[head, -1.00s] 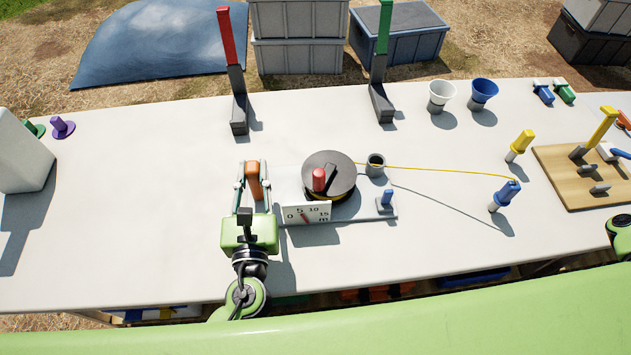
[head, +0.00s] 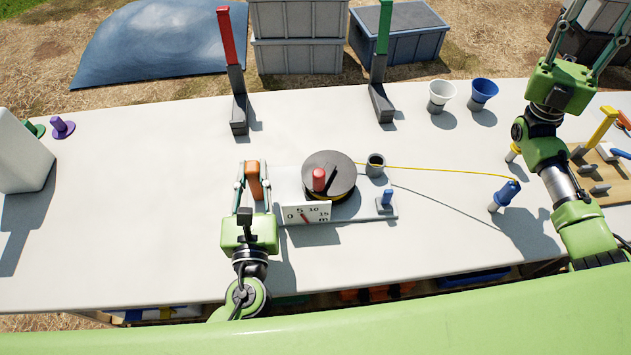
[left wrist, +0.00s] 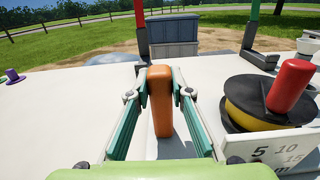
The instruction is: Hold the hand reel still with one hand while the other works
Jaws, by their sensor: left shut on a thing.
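The hand reel (head: 329,168) stands on the table with a dark round drum, yellow line, a red crank knob (head: 319,179) and a dial plate (head: 306,214) marked 0 to 15 m. My left gripper (head: 253,178) is shut on the reel's upright orange handle (head: 255,185), left of the drum. The left wrist view shows the orange handle (left wrist: 161,105) between both fingers.
A red post (head: 226,40) and a green post (head: 384,30) rise at the back edge. A wooden board (head: 610,212) lies right, partly behind my right arm. The table's left middle is clear.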

